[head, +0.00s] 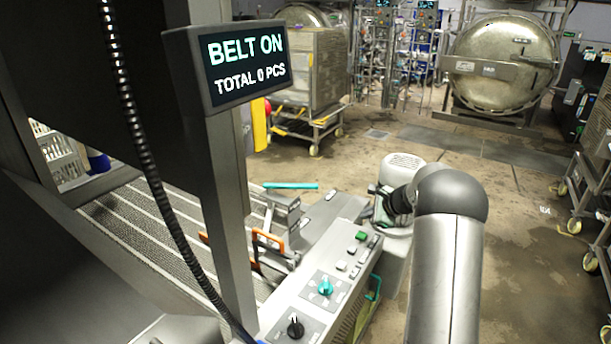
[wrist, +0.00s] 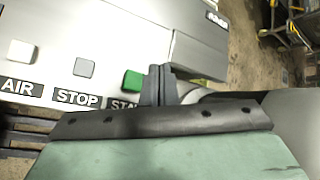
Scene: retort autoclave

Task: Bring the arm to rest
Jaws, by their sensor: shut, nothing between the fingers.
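My arm (head: 445,265) rises from the lower right of the head view and bends at a dark rounded joint toward the control panel. My gripper (wrist: 160,85) shows in the wrist view with its two dark fingers together and nothing between them. The fingers appear just right of a green button (wrist: 132,81) on the panel; I cannot tell whether they touch it. In the head view the green button (head: 361,236) is at the panel's far part, and the fingertips are hard to make out there.
The control panel (head: 315,310) has a teal knob (head: 325,287) and a black knob (head: 295,327). A display (head: 245,65) reads BELT ON, TOTAL 0 PCS. A conveyor belt (head: 150,235) lies left. Carts (head: 592,190) stand right; the floor (head: 520,200) between is open.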

